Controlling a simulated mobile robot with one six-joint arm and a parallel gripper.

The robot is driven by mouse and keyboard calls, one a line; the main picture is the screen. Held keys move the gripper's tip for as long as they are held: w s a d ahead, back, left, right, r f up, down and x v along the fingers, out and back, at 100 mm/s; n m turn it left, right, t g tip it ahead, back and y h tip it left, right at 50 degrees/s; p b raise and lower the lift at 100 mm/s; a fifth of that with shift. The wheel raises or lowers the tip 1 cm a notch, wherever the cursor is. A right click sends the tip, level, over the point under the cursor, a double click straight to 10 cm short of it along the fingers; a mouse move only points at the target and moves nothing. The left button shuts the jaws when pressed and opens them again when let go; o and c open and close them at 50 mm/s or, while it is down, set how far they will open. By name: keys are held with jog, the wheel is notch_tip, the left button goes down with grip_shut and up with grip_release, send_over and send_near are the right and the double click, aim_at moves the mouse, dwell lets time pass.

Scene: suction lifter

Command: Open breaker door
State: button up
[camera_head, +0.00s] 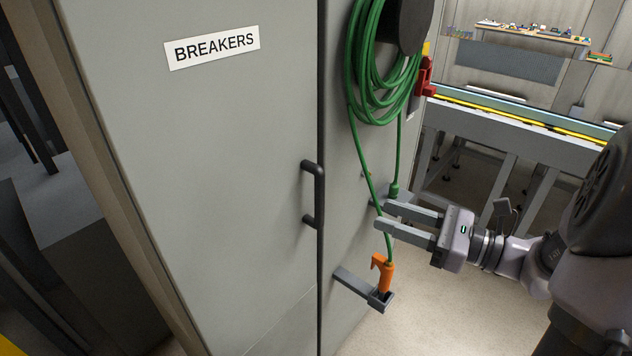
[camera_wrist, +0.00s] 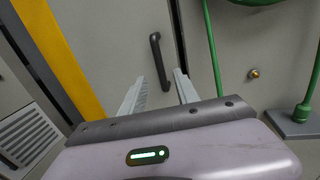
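The breaker door (camera_head: 210,160) is a tall grey cabinet panel with a "BREAKERS" label (camera_head: 211,48). It looks closed. Its black bar handle (camera_head: 317,195) is upright near the door's right edge. In the wrist view the handle (camera_wrist: 160,60) shows beyond the fingers, a little left of the middle between them. My gripper (camera_head: 382,216) is open and empty, to the right of the handle and apart from it, with its fingers pointing left. In the wrist view its two fingers (camera_wrist: 158,92) are spread, with nothing between them.
A green hose (camera_head: 362,75) hangs coiled on the cabinet's side, near my fingers. An orange nozzle (camera_head: 383,273) sits in a grey bracket (camera_head: 362,289) below my gripper. A brass knob (camera_wrist: 254,73) is on the side panel. A conveyor table (camera_head: 520,118) stands behind at the right.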

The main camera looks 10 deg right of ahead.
aim_at(323, 195)
jog(key=b+x, duration=0.2)
jog(key=x, duration=1.3)
jog(key=shift+s+a, duration=0.1)
jog(key=shift+a, duration=0.1)
grip_shut()
dwell(0.5)
